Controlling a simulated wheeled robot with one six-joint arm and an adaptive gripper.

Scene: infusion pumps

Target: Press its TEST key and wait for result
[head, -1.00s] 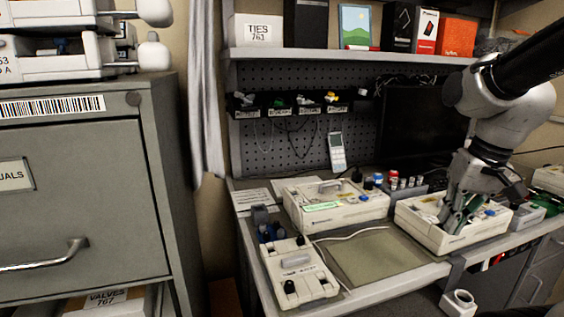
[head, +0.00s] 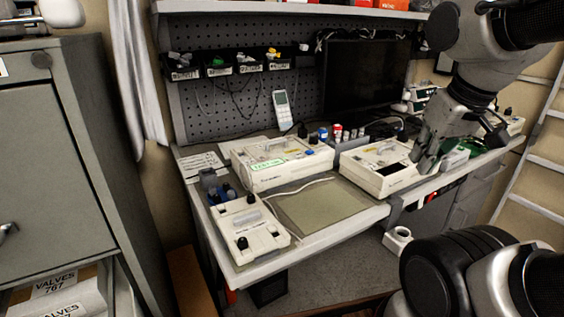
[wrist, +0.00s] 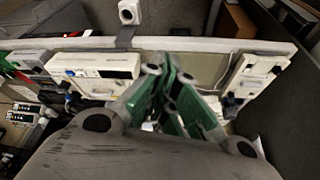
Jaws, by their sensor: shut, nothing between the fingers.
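One pump (head: 285,177) with a green label is at the back middle. A second pump (head: 372,182) is to its right. A smaller device (head: 250,228) with a black knob is at the front left. TEST keys are too small to read. My gripper (head: 425,163) is shut and empty at the right pump's right end, hiding part of it; contact cannot be told. In the wrist view, the green-padded fingers (wrist: 172,88) hang between a pump (wrist: 105,65) and another device (wrist: 255,75).
Small bottles (head: 338,132) and a dark monitor (head: 363,85) stand behind. A grey cabinet (head: 55,160) is at the left. A small white holder (head: 397,238) juts from the front edge.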

